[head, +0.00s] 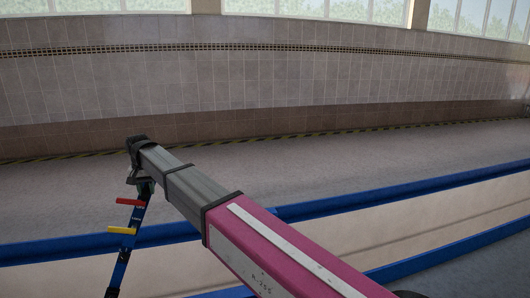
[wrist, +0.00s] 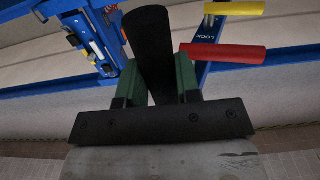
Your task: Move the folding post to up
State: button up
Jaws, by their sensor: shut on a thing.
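A blue post (head: 129,245) rises at the lower left of the head view, tilted slightly right toward its top. A red handle (head: 130,202) and a yellow handle (head: 121,230) stick out from it. In the wrist view the red handle (wrist: 222,54) and yellow handle (wrist: 234,8) are right of my gripper (wrist: 157,75). Its green fingers are shut on a black cylindrical bar (wrist: 150,35). In the head view my gripper (head: 140,180) is at the post's top; the black bar is not clearly visible there. I cannot tell how the bar joins the post.
Blue rails (head: 350,203) with a pale panel between them run across the head view behind the post. A blue mechanism (wrist: 95,40) stands close to the left of my gripper. Grey floor (head: 330,160) lies open up to the tiled wall (head: 300,85).

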jog(key=shift+s+a+r, duration=0.15)
jog(key=shift+a+r, duration=0.2)
jog(key=shift+a, duration=0.35)
jog(key=shift+s+a+r, duration=0.15)
jog(key=shift+a+r, duration=0.2)
jog(key=shift+a, duration=0.35)
jog(key=shift+a+r, duration=0.1)
jog(key=shift+a, duration=0.1)
jog(key=shift+s+a+r, duration=0.5)
jog(key=shift+a+r, duration=0.15)
jog(key=shift+a, duration=1)
jog(key=shift+s+a+r, duration=0.45)
jog(key=shift+a+r, duration=0.15)
jog(key=shift+a, duration=1.05)
jog(key=shift+s+a+r, duration=0.5)
jog(key=shift+a+r, duration=0.15)
jog(key=shift+a, duration=1)
jog(key=shift+a, duration=0.15)
jog(key=shift+s+a+r, duration=0.4)
jog(key=shift+s+a, duration=0.2)
jog(key=shift+a, duration=1.15)
jog(key=shift+s+a+r, duration=0.35)
jog(key=shift+s+a, duration=0.2)
jog(key=shift+a, duration=1.15)
jog(key=shift+s+a+r, duration=0.4)
jog(key=shift+s+a, duration=0.2)
jog(key=shift+a, duration=1.15)
jog(key=shift+a, duration=0.1)
